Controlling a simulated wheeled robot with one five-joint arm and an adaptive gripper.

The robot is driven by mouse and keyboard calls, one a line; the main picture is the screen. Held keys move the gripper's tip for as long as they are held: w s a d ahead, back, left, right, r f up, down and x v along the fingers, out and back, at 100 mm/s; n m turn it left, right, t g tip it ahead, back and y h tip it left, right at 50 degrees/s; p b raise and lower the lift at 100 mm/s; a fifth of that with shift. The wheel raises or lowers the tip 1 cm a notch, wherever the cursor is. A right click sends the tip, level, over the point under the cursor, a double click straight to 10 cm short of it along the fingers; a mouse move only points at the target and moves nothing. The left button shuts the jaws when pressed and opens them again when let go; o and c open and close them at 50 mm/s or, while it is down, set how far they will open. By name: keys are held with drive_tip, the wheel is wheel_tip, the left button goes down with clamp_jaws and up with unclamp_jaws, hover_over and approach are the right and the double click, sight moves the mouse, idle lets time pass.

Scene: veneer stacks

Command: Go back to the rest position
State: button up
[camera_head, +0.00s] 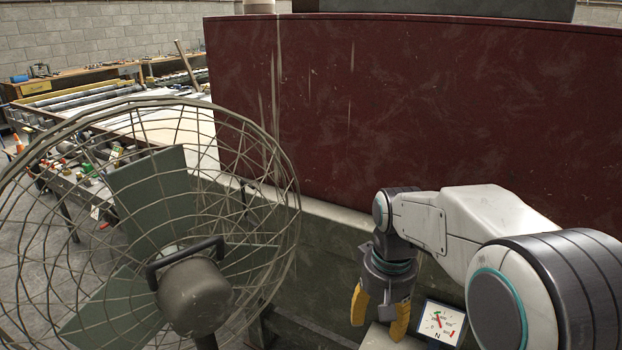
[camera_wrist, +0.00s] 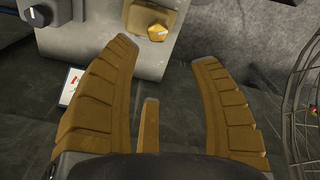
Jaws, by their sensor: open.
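My gripper (camera_head: 380,312) hangs pointing down at the lower right of the head view, in front of a grey wall below a dark red panel. Its yellow fingers stand apart with nothing between them. In the wrist view my gripper (camera_wrist: 170,85) also shows its ribbed fingers spread wide and empty.
A large caged fan (camera_head: 190,290) fills the left of the head view, close to my arm. A gauge (camera_head: 438,323) sits right of my gripper. The dark red panel (camera_head: 420,110) stands behind. A long worktable (camera_head: 160,125) with clutter lies at the back left.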

drive_tip(key=s+f, duration=0.2)
drive_tip(key=shift+f+g, duration=0.3)
drive_tip(key=shift+f, duration=0.05)
drive_tip(key=s+r+t, duration=0.2)
drive_tip(key=s, duration=0.5)
drive_tip(key=s+d+r+t, duration=0.1)
drive_tip(key=s+r+t, duration=0.1)
drive_tip(key=s, duration=0.6)
drive_tip(key=shift+d+r, duration=0.25)
drive_tip(key=shift+r, duration=0.25)
drive_tip(key=shift+o, duration=0.2)
idle(0.4)
